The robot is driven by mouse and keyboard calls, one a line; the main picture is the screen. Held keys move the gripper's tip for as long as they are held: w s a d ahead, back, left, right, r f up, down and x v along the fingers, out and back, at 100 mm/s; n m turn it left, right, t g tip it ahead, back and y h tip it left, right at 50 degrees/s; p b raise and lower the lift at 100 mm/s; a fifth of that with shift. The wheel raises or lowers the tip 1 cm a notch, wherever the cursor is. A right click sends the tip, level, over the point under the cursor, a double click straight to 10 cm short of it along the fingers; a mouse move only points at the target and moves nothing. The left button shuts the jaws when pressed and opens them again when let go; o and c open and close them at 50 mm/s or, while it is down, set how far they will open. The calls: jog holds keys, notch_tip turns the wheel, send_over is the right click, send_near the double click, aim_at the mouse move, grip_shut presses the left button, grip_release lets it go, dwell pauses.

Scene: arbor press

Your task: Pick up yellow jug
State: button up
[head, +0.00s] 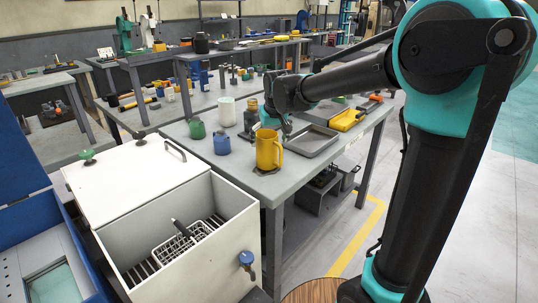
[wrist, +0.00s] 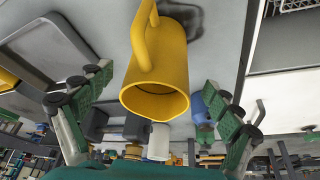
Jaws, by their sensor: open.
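The yellow jug (head: 267,152) stands upright on a dark round patch near the front corner of the grey table (head: 240,180). In the wrist view the jug (wrist: 158,70) appears inverted, with its open mouth toward the camera and its handle at the upper left. My gripper (head: 280,122) is just behind and above the jug in the head view, partly hidden by my arm. In the wrist view its green-padded fingers (wrist: 155,88) are spread wide to both sides of the jug. The jug appears between them, and I see no contact.
A blue mug (head: 222,143), a green mug (head: 197,128), a white cup (head: 227,111) and a dark jar (head: 251,116) stand left of and behind the jug. A grey tray (head: 311,141) and yellow box (head: 346,120) lie right. A white open-topped tank (head: 170,235) is front left.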

aim_at(271, 152)
jog(key=x, duration=0.3)
jog(key=shift+f, duration=0.2)
jog(key=c, duration=1.3)
jog(key=shift+r, duration=0.1)
jog(key=shift+c, duration=0.2)
